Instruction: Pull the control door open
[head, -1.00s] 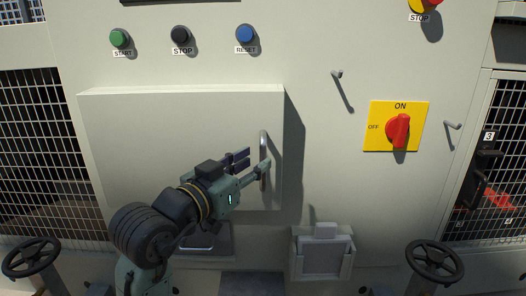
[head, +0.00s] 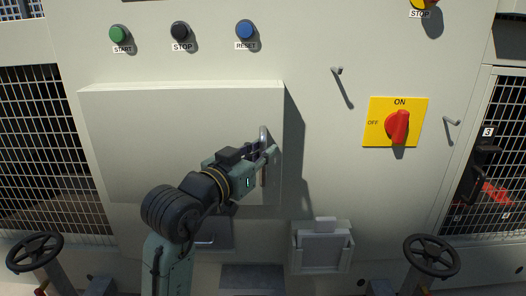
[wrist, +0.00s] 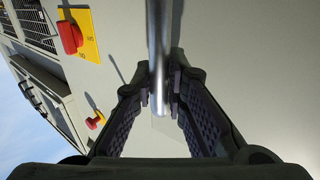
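The control door (head: 150,140) is a wide, pale grey raised panel on the front of the cabinet. It looks closed, flat to the cabinet face. Its upright metal handle (head: 263,135) is near its right edge. In the wrist view the handle (wrist: 157,45) is a shiny round bar between the fingers. My gripper (head: 264,154) is at the handle in the head view, hiding its middle. In the wrist view my gripper (wrist: 163,88) has its two dark ridged fingers drawn in, one on each side of the bar, tips close against it.
Green, black and blue buttons (head: 245,31) sit above the door. A yellow panel with a red rotary switch (head: 397,126) and small hooks (head: 337,71) are to the right. Below are a grey box (head: 322,250) and two handwheels (head: 431,256).

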